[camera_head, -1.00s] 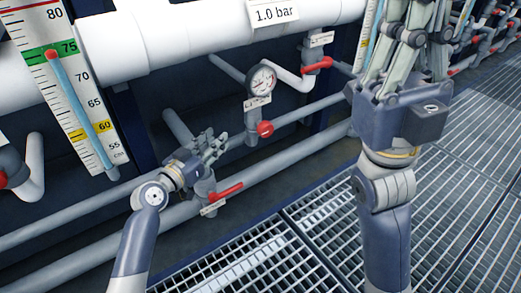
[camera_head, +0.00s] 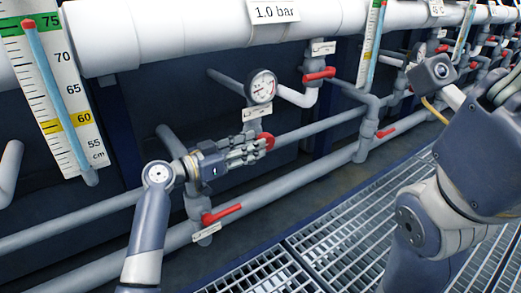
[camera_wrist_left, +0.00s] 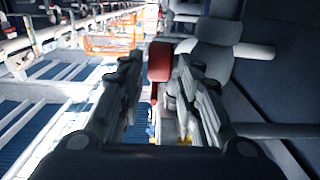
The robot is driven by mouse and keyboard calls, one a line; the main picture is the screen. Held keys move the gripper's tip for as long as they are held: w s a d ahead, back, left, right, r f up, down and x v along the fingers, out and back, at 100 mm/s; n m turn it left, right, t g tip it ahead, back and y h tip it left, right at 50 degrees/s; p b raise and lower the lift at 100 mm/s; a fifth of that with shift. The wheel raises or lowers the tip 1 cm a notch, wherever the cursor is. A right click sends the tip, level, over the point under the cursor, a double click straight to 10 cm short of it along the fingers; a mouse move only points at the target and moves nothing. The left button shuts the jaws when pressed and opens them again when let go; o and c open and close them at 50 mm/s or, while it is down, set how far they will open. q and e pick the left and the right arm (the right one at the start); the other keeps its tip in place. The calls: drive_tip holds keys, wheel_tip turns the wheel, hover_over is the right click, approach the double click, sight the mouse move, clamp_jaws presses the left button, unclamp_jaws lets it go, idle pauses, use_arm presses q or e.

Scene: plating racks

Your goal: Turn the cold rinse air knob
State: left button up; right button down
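A round red knob (camera_head: 267,141) sits on the pipework just below a round dial gauge (camera_head: 262,86). The label beside the gauge is too small to read, so I cannot tell whether it names cold rinse air. My left gripper (camera_head: 258,145) is at the knob, coming from the left, with its fingers hiding part of it. In the left wrist view the red knob (camera_wrist_left: 160,62) shows between the fingertips (camera_wrist_left: 158,75), with a gap visible on both sides. The left gripper is open. My right gripper (camera_head: 507,90) is partly cut off at the right edge.
Red lever handles (camera_head: 319,75) and (camera_head: 222,213) are on nearby pipes. A thick white pipe (camera_head: 190,38) with a "1.0 bar" sign (camera_head: 273,10) runs above. Floor grating (camera_head: 350,235) lies in front.

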sight(270, 139)
use_arm(q)
drive_tip(key=shift+b+x, duration=0.5)
drive_tip(key=shift+x, duration=1.2)
clamp_jaws()
